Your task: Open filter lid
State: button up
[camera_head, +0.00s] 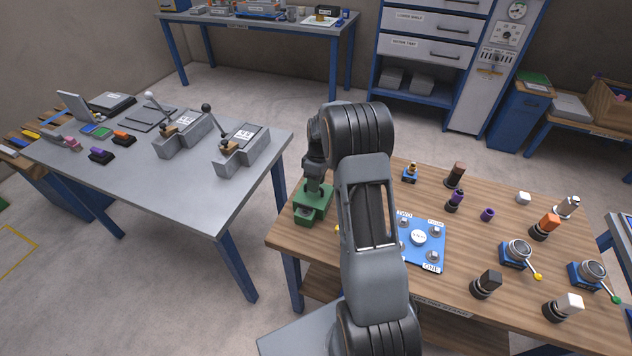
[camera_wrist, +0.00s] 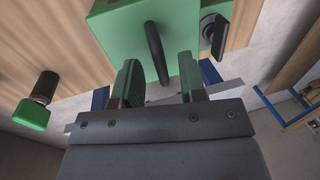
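The green filter box (camera_head: 318,210) stands at the left edge of the wooden table. In the wrist view its green lid (camera_wrist: 110,28) fills the upper middle, with a black curved handle (camera_wrist: 154,50) on it. A black knob or latch (camera_wrist: 213,32) sits on a green part at the box's right side. My gripper (camera_wrist: 158,68) is open, with one green-padded finger on each side of the handle. The handle lies between the fingers, with gaps visible on both sides. The lid looks shut. In the head view my arm hides part of the table, and the fingers are hard to make out.
A blue plate with knobs (camera_head: 424,256) lies right of my arm. Several small parts stand further right on the wooden table (camera_head: 480,221). A grey table (camera_head: 190,192) with lever devices is at left. In the wrist view a black cylinder with a green end (camera_wrist: 40,100) is at left.

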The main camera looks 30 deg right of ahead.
jog(key=shift+f, duration=0.1)
jog(key=shift+c, duration=0.2)
grip_shut()
dwell(0.4)
